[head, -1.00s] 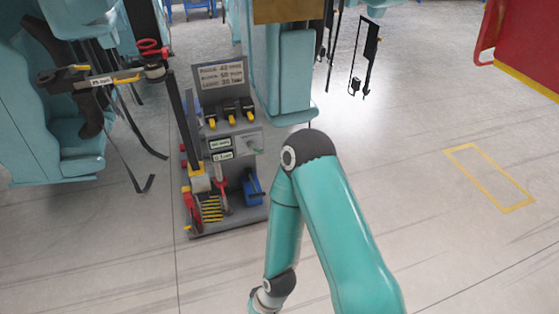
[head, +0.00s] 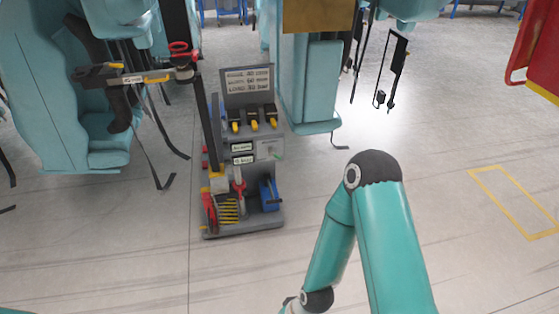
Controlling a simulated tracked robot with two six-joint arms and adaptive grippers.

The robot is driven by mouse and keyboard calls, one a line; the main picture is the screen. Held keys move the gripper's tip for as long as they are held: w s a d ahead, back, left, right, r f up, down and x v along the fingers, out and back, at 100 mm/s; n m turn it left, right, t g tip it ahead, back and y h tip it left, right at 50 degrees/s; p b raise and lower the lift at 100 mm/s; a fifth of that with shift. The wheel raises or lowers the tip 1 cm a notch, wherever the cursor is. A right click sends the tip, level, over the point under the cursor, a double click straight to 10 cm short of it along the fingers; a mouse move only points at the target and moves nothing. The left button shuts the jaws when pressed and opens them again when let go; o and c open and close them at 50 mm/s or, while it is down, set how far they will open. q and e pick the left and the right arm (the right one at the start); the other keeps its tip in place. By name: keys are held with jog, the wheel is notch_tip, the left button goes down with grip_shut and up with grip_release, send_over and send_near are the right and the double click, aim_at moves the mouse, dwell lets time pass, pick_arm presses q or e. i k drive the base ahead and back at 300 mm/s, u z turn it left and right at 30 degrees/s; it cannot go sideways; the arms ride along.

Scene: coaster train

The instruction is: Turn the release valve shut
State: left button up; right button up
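A red wheel-like part (head: 210,212) is low on the same stand. I cannot tell which of these is the release valve, or how far either is turned. My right arm comes in at the lower right and bends down out of the frame, apart from the stand; its gripper is below the edge. My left gripper is out of the frame; a teal sliver shows at the bottom left corner.
The grey stand (head: 275,146) carries a sign, several yellow-tipped levers and a blue box (head: 269,195). A labelled bar (head: 110,80) reaches left from the post. Teal coaster seats (head: 60,100) hang behind it. Floor in front and to the right is clear, with a yellow outline (head: 485,168).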

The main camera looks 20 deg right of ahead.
aim_at(271, 153)
jog(key=i, duration=1)
